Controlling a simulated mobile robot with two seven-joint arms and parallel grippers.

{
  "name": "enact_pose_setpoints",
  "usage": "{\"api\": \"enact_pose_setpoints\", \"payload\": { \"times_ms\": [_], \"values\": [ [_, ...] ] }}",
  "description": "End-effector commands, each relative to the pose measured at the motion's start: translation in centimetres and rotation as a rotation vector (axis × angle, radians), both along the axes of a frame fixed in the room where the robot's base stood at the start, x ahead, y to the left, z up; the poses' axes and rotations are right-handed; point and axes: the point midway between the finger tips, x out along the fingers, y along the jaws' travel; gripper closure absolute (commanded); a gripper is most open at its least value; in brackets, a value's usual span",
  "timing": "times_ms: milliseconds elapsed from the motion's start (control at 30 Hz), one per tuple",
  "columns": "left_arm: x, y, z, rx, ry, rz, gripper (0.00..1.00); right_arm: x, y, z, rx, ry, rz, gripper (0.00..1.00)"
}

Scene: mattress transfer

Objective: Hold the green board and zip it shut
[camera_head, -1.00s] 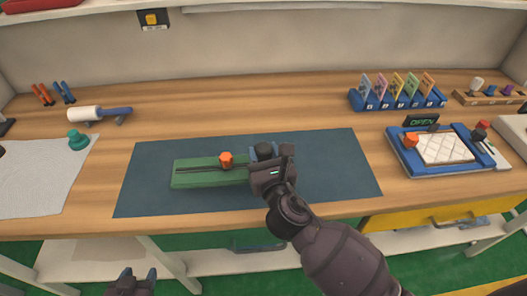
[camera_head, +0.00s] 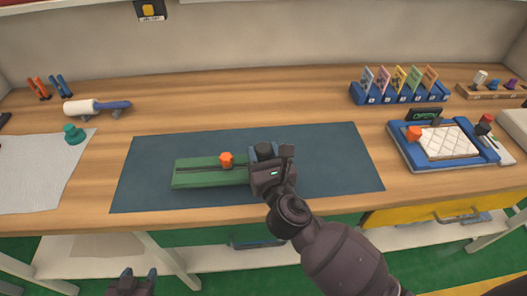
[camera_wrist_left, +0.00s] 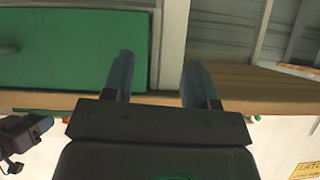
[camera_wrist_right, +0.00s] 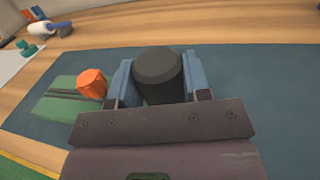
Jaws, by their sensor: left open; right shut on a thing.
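The green board (camera_head: 205,179) lies flat on the dark blue mat, with a dark lengthwise track along its top. An orange knob (camera_head: 226,160) stands on the track, left of my right gripper; it also shows in the right wrist view (camera_wrist_right: 92,83). My right gripper (camera_head: 266,158) is shut on a black knob (camera_wrist_right: 157,68) at the board's right end. The gripper hides that end, so how the knob joins the board cannot be seen. My left gripper (camera_head: 137,275) is open and empty, below the table's front edge and away from the board.
The mat (camera_head: 330,165) is clear right of my right gripper. A white cloth (camera_head: 40,175) and teal knob (camera_head: 73,134) lie at left, with a white roller (camera_head: 82,107) behind. At right are a card rack (camera_head: 400,93) and a blue tray (camera_head: 480,160).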

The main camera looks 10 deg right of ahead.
Motion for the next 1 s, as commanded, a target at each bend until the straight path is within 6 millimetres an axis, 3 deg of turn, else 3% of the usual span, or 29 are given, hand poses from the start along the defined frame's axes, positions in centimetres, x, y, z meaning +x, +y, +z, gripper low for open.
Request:
{"api": "enact_pose_setpoints", "payload": {
  "times_ms": [1000],
  "values": [
    [-0.4, -0.1, -1.7, -0.001, 0.015, 0.0, 0.47, 0.0, 0.0, -2.4, 0.002, -0.001, 0.001, 0.97]
  ]
}}
